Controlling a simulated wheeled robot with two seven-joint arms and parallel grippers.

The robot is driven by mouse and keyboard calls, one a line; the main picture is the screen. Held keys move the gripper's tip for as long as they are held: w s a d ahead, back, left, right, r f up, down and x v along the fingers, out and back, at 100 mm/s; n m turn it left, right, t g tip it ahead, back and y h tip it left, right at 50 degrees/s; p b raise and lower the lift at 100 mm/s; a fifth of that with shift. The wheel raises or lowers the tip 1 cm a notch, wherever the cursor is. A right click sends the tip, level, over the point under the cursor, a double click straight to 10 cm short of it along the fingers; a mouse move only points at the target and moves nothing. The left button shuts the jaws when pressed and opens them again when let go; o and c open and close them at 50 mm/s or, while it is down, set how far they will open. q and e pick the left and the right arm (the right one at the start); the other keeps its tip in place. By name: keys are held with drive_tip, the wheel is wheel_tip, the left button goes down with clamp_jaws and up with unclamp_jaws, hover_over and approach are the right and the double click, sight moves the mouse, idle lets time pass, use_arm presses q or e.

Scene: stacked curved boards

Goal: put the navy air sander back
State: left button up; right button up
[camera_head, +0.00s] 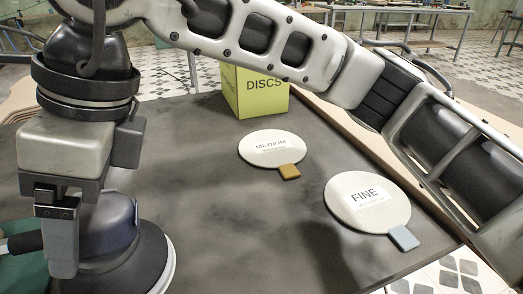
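The navy air sander (111,226) stands at the lower left of the head view, with a domed navy top, a wide dark skirt and a pale rim at its base. My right gripper (62,255) reaches across from the right and points down at the sander's left side. One grey finger overlaps the sander's edge in the picture. The other finger is not clearly seen, so I cannot tell whether the gripper is open or shut on the sander. A dark handle-like piece (22,242) lies left of the finger. My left gripper is not in view.
On the dark tabletop (215,230) lie a round pale pad marked MEDIUM (260,140) with an orange tab, and one marked FINE (350,213) with a pale blue tab. A yellow-green DISCS box (250,97) stands behind. A teal patch (25,275) shows lower left. The tabletop's middle is clear.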

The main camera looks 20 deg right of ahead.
drive_tip(key=shift+f, duration=0.15)
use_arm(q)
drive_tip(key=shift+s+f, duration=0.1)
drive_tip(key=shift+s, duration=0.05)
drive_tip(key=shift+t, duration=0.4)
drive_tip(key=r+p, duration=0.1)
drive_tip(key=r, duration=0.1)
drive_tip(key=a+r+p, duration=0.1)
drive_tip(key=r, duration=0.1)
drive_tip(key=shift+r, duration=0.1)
use_arm(e)
drive_tip(key=v, duration=1.6)
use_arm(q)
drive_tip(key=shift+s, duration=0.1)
